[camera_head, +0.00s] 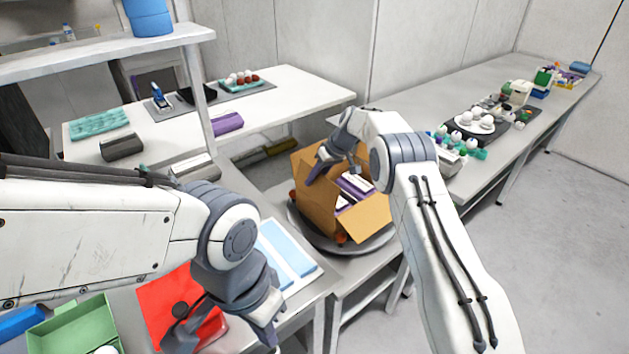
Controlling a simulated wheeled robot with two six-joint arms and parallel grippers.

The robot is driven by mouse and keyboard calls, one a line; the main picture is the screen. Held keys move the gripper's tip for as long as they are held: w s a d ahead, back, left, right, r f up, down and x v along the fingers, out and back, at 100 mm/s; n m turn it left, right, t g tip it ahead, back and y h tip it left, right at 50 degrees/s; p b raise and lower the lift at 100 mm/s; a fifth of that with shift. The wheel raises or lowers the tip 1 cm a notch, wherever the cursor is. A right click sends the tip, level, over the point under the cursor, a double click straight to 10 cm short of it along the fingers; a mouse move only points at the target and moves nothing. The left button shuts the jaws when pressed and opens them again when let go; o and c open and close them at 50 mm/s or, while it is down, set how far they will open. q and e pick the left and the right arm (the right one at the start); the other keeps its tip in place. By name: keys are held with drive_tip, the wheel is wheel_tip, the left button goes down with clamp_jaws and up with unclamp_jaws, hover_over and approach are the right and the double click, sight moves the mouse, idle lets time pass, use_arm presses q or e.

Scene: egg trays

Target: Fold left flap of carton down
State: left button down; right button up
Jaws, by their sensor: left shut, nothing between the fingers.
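The brown cardboard carton (318,212) stands open on a round grey turntable (350,246). White and purple packs (353,188) show inside it. One flap (364,218) hangs outward at the front right; cardboard also stands up at the back left (301,162). My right gripper (337,169) is over the carton's back left part, among the upper edges. Its fingers are small and partly hidden, so its opening and any contact are unclear. My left gripper (268,334) is shut and empty, pointing down at the bottom, apart from the carton.
A red box (165,302), a green tray (75,328) and a light blue pad (287,250) lie around my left gripper. A shelf (95,55) stands at the upper left. The right-hand counter (468,176) holds plates and trays of eggs farther back.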

drive_tip(key=b+v, duration=0.1)
drive_tip(key=v, duration=0.8)
drive_tip(key=shift+r, duration=0.2)
drive_tip(key=shift+d, duration=0.1)
